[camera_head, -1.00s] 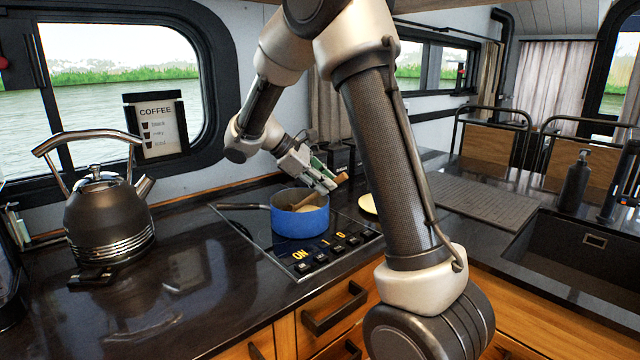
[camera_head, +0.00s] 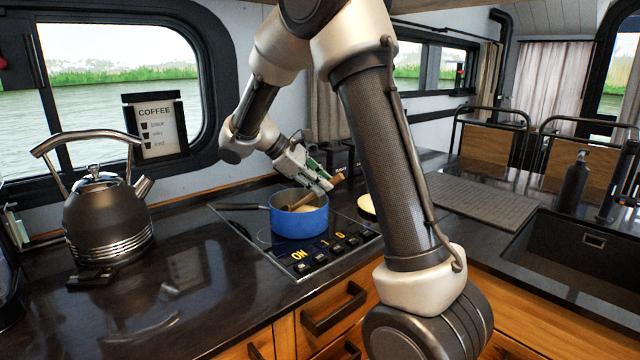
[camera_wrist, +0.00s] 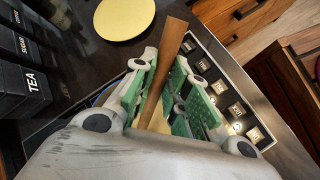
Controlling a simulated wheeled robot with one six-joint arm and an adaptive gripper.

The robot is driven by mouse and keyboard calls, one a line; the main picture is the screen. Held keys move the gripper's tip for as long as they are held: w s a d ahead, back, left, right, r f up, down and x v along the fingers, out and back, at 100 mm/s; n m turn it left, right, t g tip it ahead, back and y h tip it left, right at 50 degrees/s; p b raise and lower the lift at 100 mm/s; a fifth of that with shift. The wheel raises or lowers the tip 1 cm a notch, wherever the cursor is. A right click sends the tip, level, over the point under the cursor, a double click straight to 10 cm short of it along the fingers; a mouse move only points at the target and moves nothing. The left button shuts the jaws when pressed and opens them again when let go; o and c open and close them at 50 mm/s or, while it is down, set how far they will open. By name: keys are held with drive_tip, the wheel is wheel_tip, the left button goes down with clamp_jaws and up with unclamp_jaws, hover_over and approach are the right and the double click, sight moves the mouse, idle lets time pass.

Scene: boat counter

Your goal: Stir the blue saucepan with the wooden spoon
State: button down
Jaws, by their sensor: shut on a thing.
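The blue saucepan (camera_head: 300,220) stands on the hob in the head view, its dark handle (camera_head: 243,206) pointing left. The wooden spoon (camera_head: 303,200) leans tilted in the pan, its lower part inside and its upper end sticking up to the right. My gripper (camera_head: 325,180) is above the pan's right rim and shut on the spoon's handle. In the wrist view the spoon handle (camera_wrist: 170,62) lies between the green finger pads of my gripper (camera_wrist: 166,90). The spoon's lower end and most of the pan's inside are hidden.
A dark kettle (camera_head: 97,222) stands on the counter at the left. A yellow plate (camera_head: 367,204) lies right of the pan and shows in the wrist view (camera_wrist: 124,16). Dark canisters (camera_wrist: 22,75) stand behind the hob. A sink (camera_head: 590,250) is at the right.

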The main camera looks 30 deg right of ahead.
drive_tip(key=shift+s+d+r, duration=0.45)
drive_tip(key=shift+s+r, duration=0.1)
drive_tip(key=shift+r, duration=1.2)
drive_tip(key=shift+s+d+r, duration=0.45)
drive_tip(key=shift+s+r, duration=0.1)
drive_tip(key=shift+r, duration=1.15)
drive_tip(key=shift+s+d+r, duration=0.45)
drive_tip(key=shift+s+r, duration=0.1)
drive_tip(key=shift+r, duration=1.2)
drive_tip(key=shift+r, duration=2.25)
drive_tip(key=shift+f, duration=0.1)
